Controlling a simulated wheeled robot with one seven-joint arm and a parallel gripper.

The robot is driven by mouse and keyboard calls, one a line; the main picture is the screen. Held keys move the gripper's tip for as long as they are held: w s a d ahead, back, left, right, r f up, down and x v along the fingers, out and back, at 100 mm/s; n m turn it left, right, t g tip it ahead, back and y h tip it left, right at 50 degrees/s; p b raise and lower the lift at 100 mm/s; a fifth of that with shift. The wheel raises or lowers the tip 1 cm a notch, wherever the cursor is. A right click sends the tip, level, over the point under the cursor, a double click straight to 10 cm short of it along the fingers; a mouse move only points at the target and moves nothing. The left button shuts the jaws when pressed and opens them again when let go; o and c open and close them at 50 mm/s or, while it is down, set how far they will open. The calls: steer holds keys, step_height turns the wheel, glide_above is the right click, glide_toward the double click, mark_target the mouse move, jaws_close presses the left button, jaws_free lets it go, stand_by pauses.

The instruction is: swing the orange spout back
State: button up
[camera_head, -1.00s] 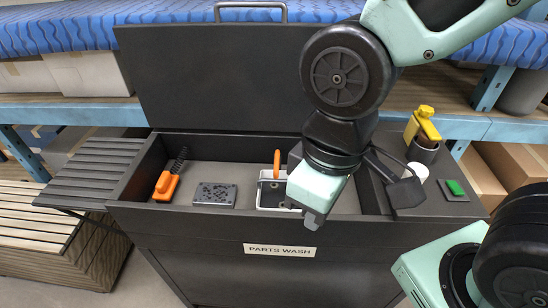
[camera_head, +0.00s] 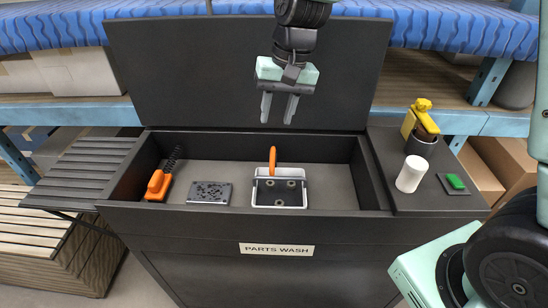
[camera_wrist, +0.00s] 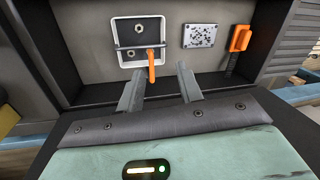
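The orange spout (camera_head: 273,160) stands at the back edge of a white-rimmed tray (camera_head: 306,200) in the wash basin. It also shows in the wrist view (camera_wrist: 151,66), lying across the near part of the tray. My gripper (camera_head: 279,108) hangs above and behind the spout, in front of the raised lid, with its fingers pointing down. The fingers are apart with nothing between them. In the wrist view the open fingertips (camera_wrist: 157,80) are on either side of the spout's near end in the picture. I cannot tell their exact distance from it.
A perforated grey block (camera_head: 210,193) and an orange-handled brush (camera_head: 158,185) lie left in the basin (camera_head: 245,222). The raised lid (camera_head: 180,75) is behind. A white cylinder (camera_head: 411,174), yellow-topped bottle (camera_head: 422,120) and green button (camera_head: 455,182) are on the right ledge.

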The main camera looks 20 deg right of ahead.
mark_target(273, 158)
steer(key=w+d+f+m, duration=0.2)
steer(key=w+d+m, duration=0.1)
steer(key=w+d, duration=0.3)
steer(key=a+f+p, duration=0.1)
steer(key=f, duration=0.4)
steer(key=w+a+f, duration=0.1)
steer(key=f, duration=0.5)
steer(key=a+f+p, duration=0.1)
steer(key=a+f, duration=0.1)
steer(key=f, duration=0.3)
steer(key=shift+w+f+p, duration=0.3)
steer(key=shift+w+f, duration=0.1)
steer(key=shift+c, duration=0.4)
steer(key=shift+n, duration=0.3)
jaws_close()
